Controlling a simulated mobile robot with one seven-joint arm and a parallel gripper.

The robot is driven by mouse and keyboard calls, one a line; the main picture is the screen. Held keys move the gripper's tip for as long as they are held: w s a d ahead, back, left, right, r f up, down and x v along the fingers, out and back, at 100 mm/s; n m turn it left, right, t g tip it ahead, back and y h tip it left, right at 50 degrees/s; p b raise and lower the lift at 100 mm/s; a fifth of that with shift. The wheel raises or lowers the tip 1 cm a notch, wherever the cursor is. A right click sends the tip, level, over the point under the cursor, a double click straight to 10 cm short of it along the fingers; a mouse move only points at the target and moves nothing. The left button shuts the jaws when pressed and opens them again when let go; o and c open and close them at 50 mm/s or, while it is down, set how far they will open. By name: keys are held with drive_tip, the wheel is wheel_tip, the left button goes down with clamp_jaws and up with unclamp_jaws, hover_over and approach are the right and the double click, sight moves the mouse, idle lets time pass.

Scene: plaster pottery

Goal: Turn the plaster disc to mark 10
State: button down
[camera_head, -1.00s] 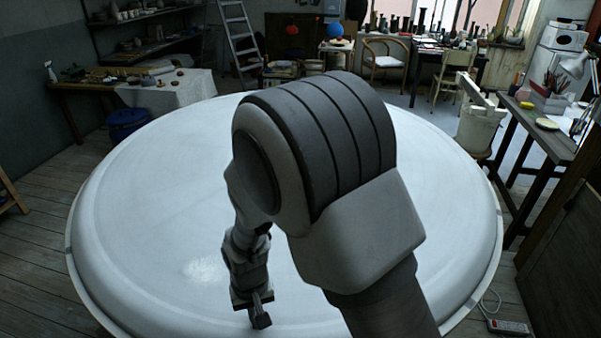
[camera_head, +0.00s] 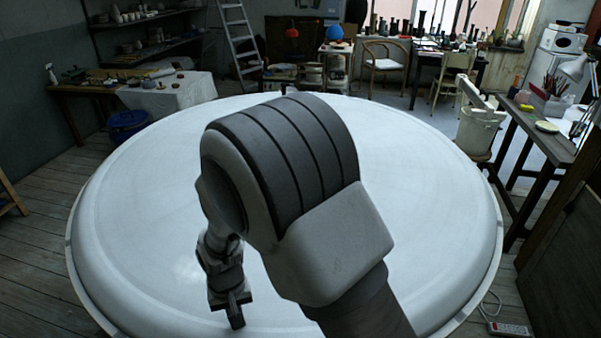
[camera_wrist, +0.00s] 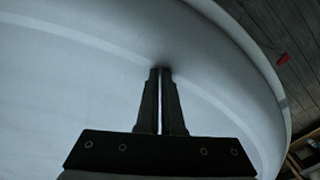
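The plaster disc (camera_head: 430,220) is a large, round, pale slab with a rounded edge. It fills the middle of the head view, and its curved edge also shows in the wrist view (camera_wrist: 60,90). My gripper (camera_head: 236,320) is over the near part of the disc, left of centre, pointing down. In the wrist view its two fingers (camera_wrist: 160,70) are together with only a thin slit between them, and nothing is held. A dark shadow lies at the fingertips; I cannot tell whether they touch the plaster. I can read no numbered marks. My arm hides part of the disc.
A workbench (camera_head: 545,135) with tools stands at the right, beside a white bucket (camera_head: 480,130). A cloth-covered table (camera_head: 170,95) and a blue bucket (camera_head: 126,124) stand at the back left. A power strip (camera_head: 508,328) lies on the floor at the lower right.

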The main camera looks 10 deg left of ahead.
sight(156, 301)
drive_tip(key=shift+a+f, duration=0.1)
drive_tip(key=shift+a, duration=1.95)
drive_tip(key=shift+a, duration=0.1)
drive_tip(key=shift+w+a, duration=0.15)
drive_tip(key=shift+a, duration=1.9)
drive_tip(key=shift+a+f+b, duration=0.2)
drive_tip(key=shift+a, duration=0.95)
drive_tip(key=shift+a+f+b, duration=0.15)
drive_tip(key=shift+a+f, duration=0.05)
drive_tip(key=shift+a, duration=0.9)
drive_tip(key=shift+w, duration=0.1)
drive_tip(key=shift+w+a+r, duration=0.1)
drive_tip(key=shift+a+r, duration=0.05)
drive_tip(key=shift+a, duration=0.45)
drive_tip(key=shift+w+a+r, duration=0.1)
drive_tip(key=shift+a+r, duration=0.05)
drive_tip(key=shift+a, duration=0.45)
drive_tip(key=shift+w+a+f, duration=0.1)
drive_tip(key=shift+w+a, duration=0.1)
drive_tip(key=shift+a, duration=0.75)
drive_tip(key=shift+w+a+f, duration=0.1)
drive_tip(key=shift+w+a, duration=0.1)
drive_tip(key=shift+a, duration=0.75)
drive_tip(key=shift+w+a+r, duration=0.1)
drive_tip(key=shift+w+a, duration=0.1)
drive_tip(key=shift+a, duration=0.45)
drive_tip(key=shift+w+a, duration=0.15)
drive_tip(key=shift+a, duration=0.5)
